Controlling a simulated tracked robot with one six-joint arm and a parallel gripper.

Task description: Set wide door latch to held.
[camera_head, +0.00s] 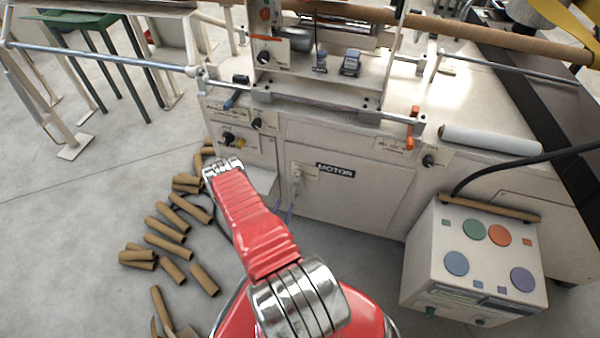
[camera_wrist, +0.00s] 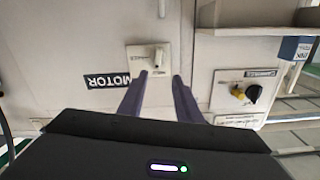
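The wide door (camera_head: 345,190) marked MOTOR is on the front of the white machine and looks closed. Its latch (camera_head: 297,174) is a pale plate with a small handle at the door's left edge. In the wrist view, which is turned upside down, the latch (camera_wrist: 147,58) is just beyond my fingertips, with the MOTOR label (camera_wrist: 107,80) to its left. My gripper (camera_wrist: 160,75) is open, its two dark fingers apart with nothing between them. I cannot tell any contact with the latch.
A black and yellow knob (camera_wrist: 245,93) on a neighbouring panel is right of my fingers. Cardboard tubes (camera_head: 165,230) litter the floor at left. A white control box (camera_head: 475,260) with coloured buttons stands at right. An orange-handled lever (camera_head: 411,128) is above the door.

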